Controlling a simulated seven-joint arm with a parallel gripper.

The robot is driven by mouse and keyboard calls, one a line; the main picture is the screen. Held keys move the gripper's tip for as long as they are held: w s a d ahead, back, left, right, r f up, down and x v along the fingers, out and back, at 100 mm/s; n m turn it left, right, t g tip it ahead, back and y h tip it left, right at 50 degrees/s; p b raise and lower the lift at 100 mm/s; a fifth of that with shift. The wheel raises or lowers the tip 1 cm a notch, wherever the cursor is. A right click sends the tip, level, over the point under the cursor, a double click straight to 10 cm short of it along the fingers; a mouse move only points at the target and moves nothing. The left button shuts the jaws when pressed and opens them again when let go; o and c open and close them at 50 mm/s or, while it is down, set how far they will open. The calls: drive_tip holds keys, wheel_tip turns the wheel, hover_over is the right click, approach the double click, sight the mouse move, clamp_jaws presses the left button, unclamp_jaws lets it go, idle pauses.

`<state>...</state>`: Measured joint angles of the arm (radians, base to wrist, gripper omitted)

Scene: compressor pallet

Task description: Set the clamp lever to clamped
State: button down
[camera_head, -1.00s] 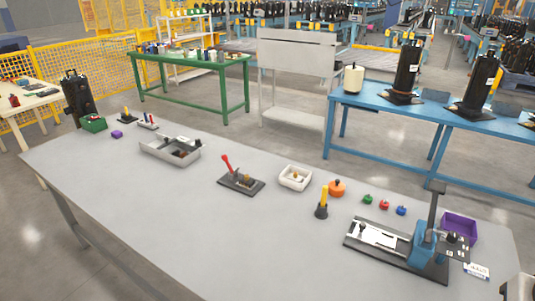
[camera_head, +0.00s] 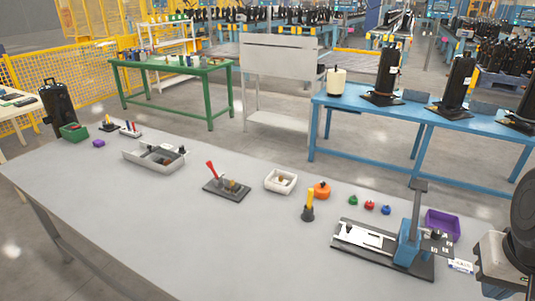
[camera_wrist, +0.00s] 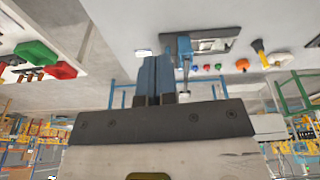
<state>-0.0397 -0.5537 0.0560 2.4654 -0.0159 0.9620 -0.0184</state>
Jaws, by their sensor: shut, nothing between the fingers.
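The clamp (camera_head: 226,188) stands on the grey table (camera_head: 150,230), left of its middle, on a dark base plate. Its red clamp lever (camera_head: 212,171) sticks up, tilted to the left. Brownish parts sit on the plate beside the lever. My gripper shows in the wrist view (camera_wrist: 155,82), its two fingers shut together with nothing between them. It is far from the clamp. In the head view only part of my arm shows at the right edge, and the fingertips cannot be made out. The clamp is not clearly seen in the wrist view.
A blue press (camera_head: 410,242) with a tall lever stands at the table's right, beside a purple bin (camera_head: 442,224). A yellow-handled tool (camera_head: 309,205), an orange knob (camera_head: 321,190), a white tray (camera_head: 281,181) and a grey tray (camera_head: 155,157) stand along the table. The table's front is clear.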

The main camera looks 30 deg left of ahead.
drive_tip(key=w+a+r+n+g, duration=0.1)
drive_tip(key=w+a+r+n, duration=0.25)
drive_tip(key=w+a, duration=0.9)
drive_tip(key=w+a+r+n, duration=0.35)
drive_tip(key=w+a, duration=0.65)
drive_tip(key=w, duration=0.5)
drive_tip(key=w+a+f+n, duration=0.1)
drive_tip(key=w+a, duration=0.2)
drive_tip(key=a, duration=0.4)
drive_tip(key=w+a+f+n+g, duration=0.1)
drive_tip(key=w+a+f+n, duration=0.1)
drive_tip(key=w+a, duration=0.3)
drive_tip(key=w+a+f+n, duration=0.1)
drive_tip(key=w+a, duration=0.1)
drive_tip(key=a, duration=0.6)
drive_tip(key=n+h, duration=0.2)
drive_tip(key=n, duration=0.4)
hover_over(214, 170)
drive_tip(key=d, duration=0.2)
wheel_tip(214, 170, down, 18)
drive_tip(key=shift+s+a+f, duration=0.15)
drive_tip(key=shift+s+a, duration=0.05)
drive_tip(key=shift+a, duration=0.05)
drive_tip(key=shift+f, duration=0.1)
drive_tip(key=shift+d+f, duration=0.3)
drive_tip(key=shift+f, duration=1.3)
drive_tip(key=shift+d+f, duration=0.35)
drive_tip(key=shift+f, duration=1.3)
drive_tip(key=shift+d+f, duration=0.3)
drive_tip(key=shift+f, duration=1.3)
